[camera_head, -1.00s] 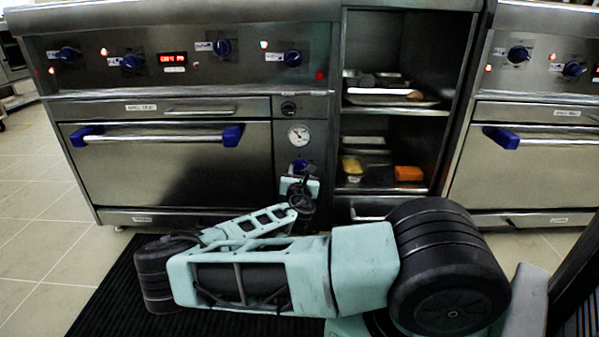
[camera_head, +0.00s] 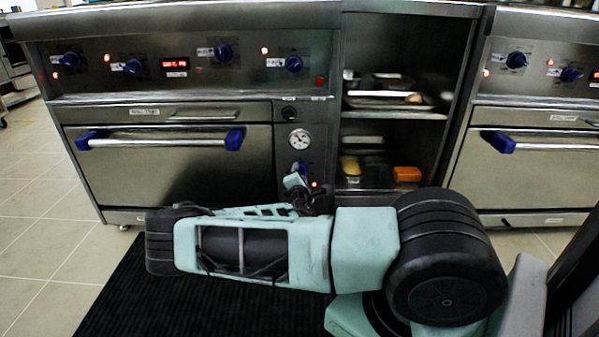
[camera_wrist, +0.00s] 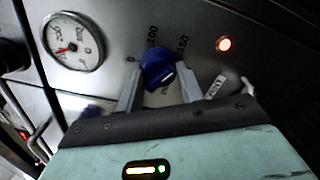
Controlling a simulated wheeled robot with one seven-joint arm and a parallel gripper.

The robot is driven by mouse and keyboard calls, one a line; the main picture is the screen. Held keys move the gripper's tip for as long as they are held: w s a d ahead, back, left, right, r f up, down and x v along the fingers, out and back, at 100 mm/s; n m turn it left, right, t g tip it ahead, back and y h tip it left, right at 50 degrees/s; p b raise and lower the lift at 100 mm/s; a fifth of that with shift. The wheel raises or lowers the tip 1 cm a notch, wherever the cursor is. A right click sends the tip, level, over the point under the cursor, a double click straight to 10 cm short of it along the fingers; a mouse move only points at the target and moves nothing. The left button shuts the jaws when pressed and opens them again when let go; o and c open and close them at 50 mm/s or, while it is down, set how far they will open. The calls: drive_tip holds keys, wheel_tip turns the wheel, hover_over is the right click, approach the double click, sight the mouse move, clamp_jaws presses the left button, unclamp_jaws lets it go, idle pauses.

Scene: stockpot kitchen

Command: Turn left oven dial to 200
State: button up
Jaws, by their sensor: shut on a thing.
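The blue oven dial (camera_wrist: 157,66) is on the steel panel in the wrist view, with the printed marks 0, 100 and 150 around it. A pale mark shows on its upper right side, but I cannot tell exactly which number it points at. My gripper (camera_wrist: 160,84) has one finger on each side of the dial and is shut on it. In the head view the dial (camera_head: 301,167) is a small blue patch below the round gauge, partly hidden by my gripper (camera_head: 296,180). A 200 mark is not readable.
A round white gauge (camera_wrist: 72,42) and a lit red lamp (camera_wrist: 224,44) flank the dial. The left oven door (camera_head: 165,170) is shut, its bar handle (camera_head: 160,141) standing out. Open shelves (camera_head: 395,115) with trays are to the right. A black mat (camera_head: 200,315) lies below my arm.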

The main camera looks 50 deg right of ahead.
drive_tip(key=m+p, duration=0.1)
drive_tip(key=m, duration=0.2)
drive_tip(key=m+p, duration=0.2)
drive_tip(key=m, duration=0.1)
drive_tip(key=shift+r+m, duration=0.2)
drive_tip(key=shift+m, duration=0.1)
drive_tip(key=m+p, duration=0.2)
drive_tip(key=m, duration=0.2)
drive_tip(key=shift+f+m+p, duration=0.1)
drive_tip(key=shift+m+p, duration=0.3)
drive_tip(key=shift+m, duration=0.3)
drive_tip(key=o, duration=1)
drive_tip(key=p+v, duration=0.5)
drive_tip(key=v, duration=1.2)
drive_tip(key=shift+a, duration=0.25)
